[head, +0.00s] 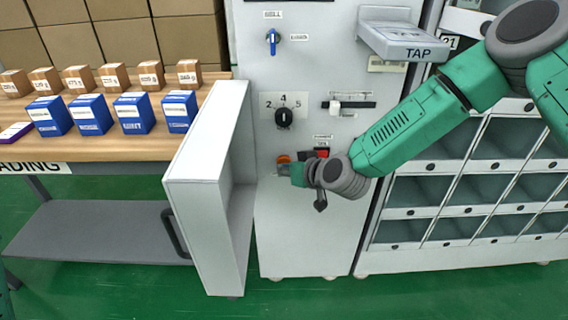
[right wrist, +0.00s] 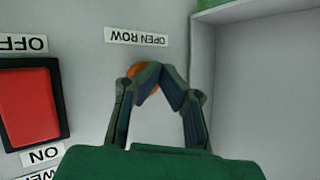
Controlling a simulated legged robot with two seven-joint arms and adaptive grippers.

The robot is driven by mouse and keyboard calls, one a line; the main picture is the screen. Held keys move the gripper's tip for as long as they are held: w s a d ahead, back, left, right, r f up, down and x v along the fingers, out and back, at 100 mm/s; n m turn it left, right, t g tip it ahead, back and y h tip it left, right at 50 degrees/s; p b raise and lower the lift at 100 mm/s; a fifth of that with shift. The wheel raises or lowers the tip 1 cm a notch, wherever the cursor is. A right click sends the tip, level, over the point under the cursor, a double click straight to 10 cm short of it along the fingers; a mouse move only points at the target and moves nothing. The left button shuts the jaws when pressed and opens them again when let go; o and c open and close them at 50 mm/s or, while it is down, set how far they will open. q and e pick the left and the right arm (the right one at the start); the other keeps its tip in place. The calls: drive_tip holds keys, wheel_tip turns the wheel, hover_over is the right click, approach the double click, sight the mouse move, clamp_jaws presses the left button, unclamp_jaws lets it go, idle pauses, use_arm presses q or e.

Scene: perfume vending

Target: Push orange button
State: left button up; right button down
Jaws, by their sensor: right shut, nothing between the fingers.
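The round orange button (head: 283,158) is on the front of the white machine, left of a red switch. In the right wrist view the orange button (right wrist: 148,80) is partly hidden behind my fingers, beside a label reading "OPEN ROW". My right gripper (head: 282,169) is at the button, its fingers pointing at the panel. In the right wrist view my right gripper (right wrist: 157,72) is shut with nothing between its fingers, its tips overlapping the button. I cannot tell whether they touch it. My left gripper is not in view.
The red power switch (right wrist: 28,105) is close beside the fingers. An open white door (head: 207,185) juts out left of the panel. A dial (head: 284,117), a blue knob (head: 272,42) and a slider (head: 345,106) sit above. Blue boxes stand on a table (head: 110,145) at left.

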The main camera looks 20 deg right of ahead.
drive_tip(key=shift+s+a+r, duration=0.1)
drive_tip(key=shift+s, duration=0.5)
drive_tip(key=s, duration=0.1)
drive_tip(key=s+a+p, duration=0.1)
drive_tip(key=s, duration=0.1)
drive_tip(key=s+p, duration=0.1)
drive_tip(key=s, duration=0.1)
drive_tip(key=shift+a, duration=0.4)
drive_tip(key=shift+d, duration=0.25)
drive_tip(key=shift+a, duration=0.15)
idle(0.7)
